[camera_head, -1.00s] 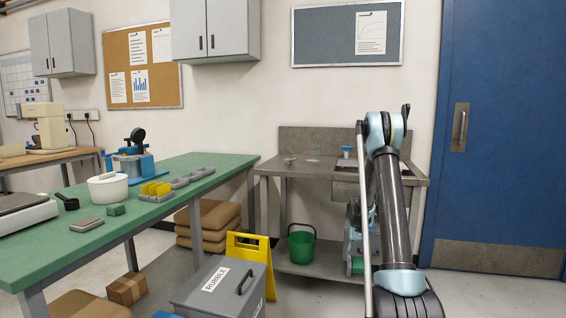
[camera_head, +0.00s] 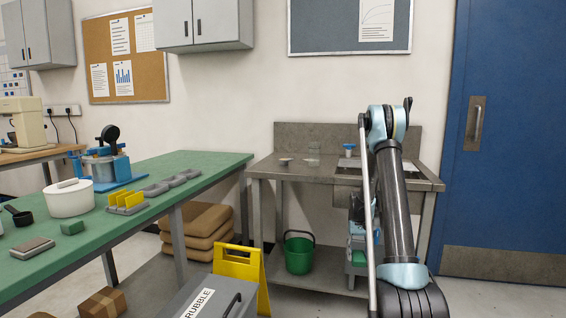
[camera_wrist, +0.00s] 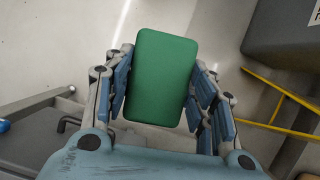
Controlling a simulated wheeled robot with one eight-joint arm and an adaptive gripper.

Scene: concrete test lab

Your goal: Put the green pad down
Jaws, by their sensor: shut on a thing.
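The green pad (camera_wrist: 162,78) is a flat rounded rectangle. In the wrist view it sits between the blue-padded fingers of my gripper (camera_wrist: 163,92), which is shut on its two long sides. In the head view my gripper (camera_head: 357,238) hangs low in front of the steel sink bench, partly hidden behind my arm. A sliver of the green pad (camera_head: 358,258) shows there, held above the floor. The pad touches no surface that I can see.
The steel sink bench (camera_head: 300,172) stands ahead, with a green bucket (camera_head: 299,253) on its lower shelf. A green-topped table (camera_head: 120,228) with lab items is left. A yellow floor sign (camera_head: 238,264) and grey rubble bin (camera_head: 205,297) stand between. A blue door (camera_head: 512,130) is right.

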